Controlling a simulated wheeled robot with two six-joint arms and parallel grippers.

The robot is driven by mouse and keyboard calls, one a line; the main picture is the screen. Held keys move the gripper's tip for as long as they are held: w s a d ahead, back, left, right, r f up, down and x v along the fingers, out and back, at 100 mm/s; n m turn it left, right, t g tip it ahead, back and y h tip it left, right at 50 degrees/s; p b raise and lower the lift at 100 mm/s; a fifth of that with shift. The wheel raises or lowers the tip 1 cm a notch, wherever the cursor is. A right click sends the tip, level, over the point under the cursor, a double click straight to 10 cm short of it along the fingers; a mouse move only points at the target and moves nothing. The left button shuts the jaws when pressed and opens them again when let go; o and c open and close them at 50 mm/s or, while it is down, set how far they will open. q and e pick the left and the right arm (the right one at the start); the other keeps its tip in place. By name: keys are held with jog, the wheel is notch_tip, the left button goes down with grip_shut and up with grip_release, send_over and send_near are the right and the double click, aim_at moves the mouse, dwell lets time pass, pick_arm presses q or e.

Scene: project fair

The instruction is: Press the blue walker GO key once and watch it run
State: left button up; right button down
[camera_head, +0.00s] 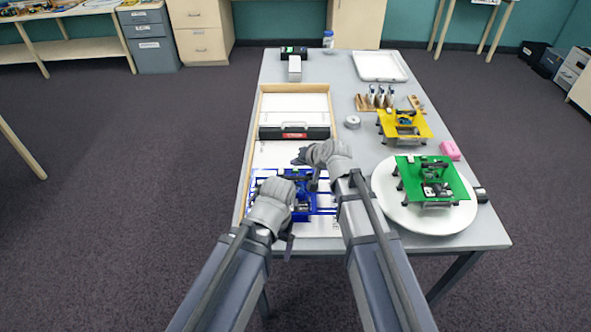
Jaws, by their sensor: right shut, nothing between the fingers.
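The blue walker (323,203) sits at the near end of a long wooden-edged track (247,145) on the grey table. My two grippers partly cover it, and I cannot make out its GO key. My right gripper (310,170) is shut and empty, over the far side of the blue walker. I cannot tell whether it touches. My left gripper (293,213) is at the walker's near left side; its fingers are too small and dark to tell if they are open.
A black bar with a red label (294,133) lies across the track. To the right are a green walker (455,182) on a white round turntable (440,221), a yellow walker (418,128), a pink block (450,150) and a tape roll (352,122). A white tray (380,66) lies at the back.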

aim_at(297, 174)
jog(key=shift+f, duration=0.1)
jog(key=shift+f+b, duration=0.35)
jog(key=shift+b, duration=0.05)
jog(key=shift+f+b, duration=0.35)
dwell(0.7)
dwell(0.4)
jog(key=shift+r+p, duration=0.8)
jog(key=shift+r, duration=0.1)
notch_tip(297, 174, up, 5)
jog(key=p, duration=0.5)
